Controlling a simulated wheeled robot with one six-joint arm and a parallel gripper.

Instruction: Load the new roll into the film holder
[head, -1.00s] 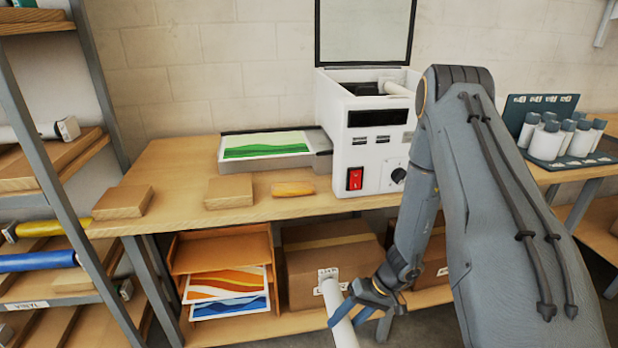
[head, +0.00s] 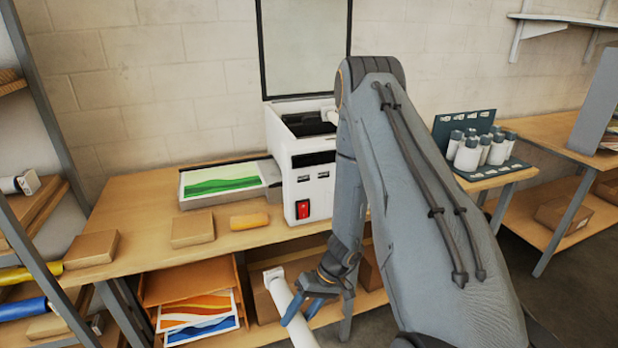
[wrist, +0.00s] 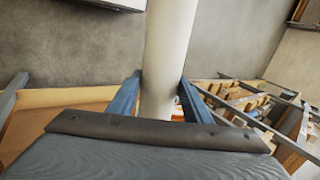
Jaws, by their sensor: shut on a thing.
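My gripper (head: 303,300) is shut on a white film roll (head: 291,307), low in front of the workbench in the head view. In the wrist view the roll (wrist: 168,50) runs up between the two blue fingers (wrist: 155,95). The white laminator (head: 301,170) stands on the workbench with its lid (head: 305,45) raised. Its open top shows dark parts inside. My arm hides the laminator's right side, so I cannot make out the whole film holder.
A tray (head: 272,178) with a green print (head: 221,179) sits left of the laminator. A rack of white bottles (head: 480,150) stands at right. A shelf with rolls (head: 22,305) is at far left.

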